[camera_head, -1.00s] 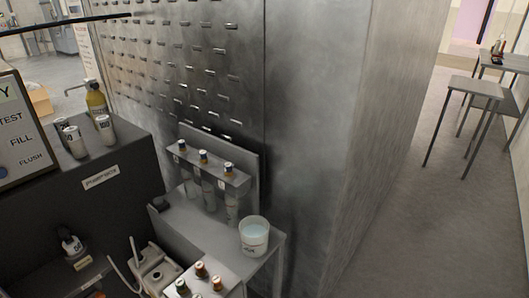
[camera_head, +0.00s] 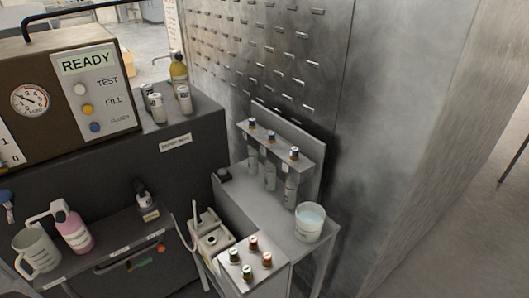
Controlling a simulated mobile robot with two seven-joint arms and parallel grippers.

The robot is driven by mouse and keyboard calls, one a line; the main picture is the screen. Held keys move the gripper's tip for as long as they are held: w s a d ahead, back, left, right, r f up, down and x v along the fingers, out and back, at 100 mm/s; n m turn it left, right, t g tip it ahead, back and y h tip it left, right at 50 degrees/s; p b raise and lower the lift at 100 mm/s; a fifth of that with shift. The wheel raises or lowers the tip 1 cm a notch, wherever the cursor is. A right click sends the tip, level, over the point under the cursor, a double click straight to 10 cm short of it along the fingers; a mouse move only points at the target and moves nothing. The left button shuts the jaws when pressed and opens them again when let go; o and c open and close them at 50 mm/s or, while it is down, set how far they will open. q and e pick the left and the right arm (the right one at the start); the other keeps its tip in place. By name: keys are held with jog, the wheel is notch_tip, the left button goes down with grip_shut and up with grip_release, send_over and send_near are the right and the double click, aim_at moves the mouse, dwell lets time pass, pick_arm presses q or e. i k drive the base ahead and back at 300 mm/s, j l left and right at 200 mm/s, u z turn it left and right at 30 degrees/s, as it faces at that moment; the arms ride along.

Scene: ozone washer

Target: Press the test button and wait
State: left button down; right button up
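The control box (camera_head: 60,110) stands at the upper left on a dark cabinet. Its green display (camera_head: 88,61) reads READY. The white test button (camera_head: 80,89) is the top one of three round buttons, beside the label TEST. A yellow button (camera_head: 86,108) sits beside FILL, and a blue one (camera_head: 94,127) beside the lowest label, which is blurred. A round gauge (camera_head: 30,100) is left of the buttons. Neither of my grippers is in view.
A dark cabinet (camera_head: 190,160) carries several small containers. A lower shelf holds a jug (camera_head: 36,252) and a pink bottle (camera_head: 73,228). Floor shows at the right (camera_head: 450,230).

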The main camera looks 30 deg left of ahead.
aim_at(79, 88)
jog(key=u, duration=1.85)
